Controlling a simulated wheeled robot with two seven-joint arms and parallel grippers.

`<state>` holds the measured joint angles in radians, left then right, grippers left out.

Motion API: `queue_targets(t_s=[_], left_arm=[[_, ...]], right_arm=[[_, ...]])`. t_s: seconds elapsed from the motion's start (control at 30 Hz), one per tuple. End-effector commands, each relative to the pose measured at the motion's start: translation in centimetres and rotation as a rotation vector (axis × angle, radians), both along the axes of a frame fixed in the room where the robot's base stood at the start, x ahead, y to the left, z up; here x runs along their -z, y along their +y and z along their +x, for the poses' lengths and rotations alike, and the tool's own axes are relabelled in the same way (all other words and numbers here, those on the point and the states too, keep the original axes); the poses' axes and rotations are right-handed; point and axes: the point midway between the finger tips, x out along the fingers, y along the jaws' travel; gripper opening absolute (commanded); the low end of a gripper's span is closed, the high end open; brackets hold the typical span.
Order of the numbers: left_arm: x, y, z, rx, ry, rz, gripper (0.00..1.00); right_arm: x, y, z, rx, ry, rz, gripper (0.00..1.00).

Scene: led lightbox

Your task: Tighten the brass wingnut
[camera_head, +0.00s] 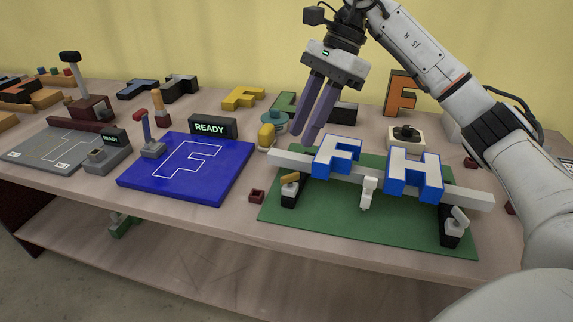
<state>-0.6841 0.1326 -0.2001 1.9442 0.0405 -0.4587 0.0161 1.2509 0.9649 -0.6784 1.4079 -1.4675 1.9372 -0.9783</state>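The brass wingnut (290,178) sits on top of the dark clamp post (289,195) at the left end of a light grey rail (473,198). The rail stands over a green mat (335,225) and carries blue-and-white letter blocks F (338,156) and H (413,175). My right gripper (309,138) hangs above and behind the rail's left end, its purple fingers pointing down, apart from the wingnut. The fingers look close together, and their gap is unclear. Nothing shows between them. My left gripper is out of view.
A pale wingnut (459,217) tops the right clamp, and a white fitting (368,192) is at mid-rail. A yellow knob (266,137) and teal round part (275,121) stand left of the fingers. A blue panel (187,168) with a READY box (211,127) lies left.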

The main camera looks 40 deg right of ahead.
Motion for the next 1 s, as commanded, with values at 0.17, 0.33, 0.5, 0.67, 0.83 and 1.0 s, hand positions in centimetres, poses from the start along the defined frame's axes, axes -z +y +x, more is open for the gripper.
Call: queue_targets(t_s=[0.17, 0.33, 0.5, 0.67, 0.83, 1.0], left_arm=[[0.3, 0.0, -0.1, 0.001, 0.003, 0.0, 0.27], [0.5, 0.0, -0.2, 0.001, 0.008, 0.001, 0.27], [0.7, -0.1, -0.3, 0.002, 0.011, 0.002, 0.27], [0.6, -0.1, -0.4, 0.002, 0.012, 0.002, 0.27], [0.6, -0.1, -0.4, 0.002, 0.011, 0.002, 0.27], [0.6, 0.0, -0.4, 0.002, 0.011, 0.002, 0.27]], right_arm=[[0.3, -1.3, -0.4, 0.001, 0.003, -0.047, 0.26], [3.0, -0.1, -0.3, 0.0, 0.005, -0.045, 0.26], [5.8, 1.2, -0.1, 0.0, 0.005, -0.043, 0.26], [7.8, 2.0, 0.0, 0.001, 0.003, -0.042, 0.26], [8.8, 2.5, 0.1, 0.001, 0.002, -0.041, 0.26], [8.9, 2.5, 0.1, 0.002, 0.001, -0.04, 0.26]])
